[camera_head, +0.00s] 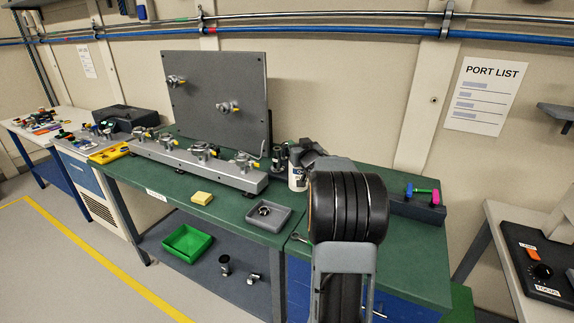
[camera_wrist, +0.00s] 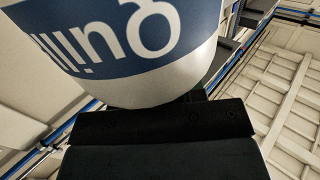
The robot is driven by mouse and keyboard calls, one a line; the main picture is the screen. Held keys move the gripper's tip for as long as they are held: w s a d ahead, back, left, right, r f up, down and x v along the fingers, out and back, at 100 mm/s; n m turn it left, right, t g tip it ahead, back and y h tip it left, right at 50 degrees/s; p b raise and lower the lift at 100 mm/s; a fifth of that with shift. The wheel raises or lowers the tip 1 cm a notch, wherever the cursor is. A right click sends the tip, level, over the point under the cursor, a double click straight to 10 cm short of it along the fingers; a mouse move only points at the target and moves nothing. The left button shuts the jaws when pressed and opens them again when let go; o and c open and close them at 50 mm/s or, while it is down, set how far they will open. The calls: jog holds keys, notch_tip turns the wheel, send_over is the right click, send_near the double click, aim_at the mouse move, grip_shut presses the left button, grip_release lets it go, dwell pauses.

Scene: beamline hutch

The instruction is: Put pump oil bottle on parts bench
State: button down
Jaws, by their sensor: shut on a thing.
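A white bottle (camera_head: 297,179) shows in the head view over the green-topped bench, just left of my arm. In the wrist view the white bottle (camera_wrist: 150,88), with a blue label and large white lettering, fills the top of the picture. The lettering is upside down and cut off, so I cannot read it in full. My gripper (camera_head: 309,157) is shut on this bottle; my arm hides part of the grip. I cannot tell whether the bottle's base touches the bench. The green-topped bench (camera_head: 408,250) runs along the wall; I cannot read its front label.
A grey manifold with valves (camera_head: 200,165) and an upright panel (camera_head: 215,95) stand left on the green bench. A grey tray (camera_head: 282,222) and yellow block (camera_head: 202,198) lie near its front edge. A dark block with coloured tools (camera_head: 415,208) is at right. Other benches flank it.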

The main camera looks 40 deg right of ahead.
jog(key=w+a+f, duration=0.1)
jog(key=w+f, duration=0.3)
jog(key=f, duration=0.4)
jog(key=shift+f, duration=0.25)
jog(key=shift+w+a, duration=0.1)
jog(key=shift+f, duration=0.15)
jog(key=c, duration=0.7)
grip_release()
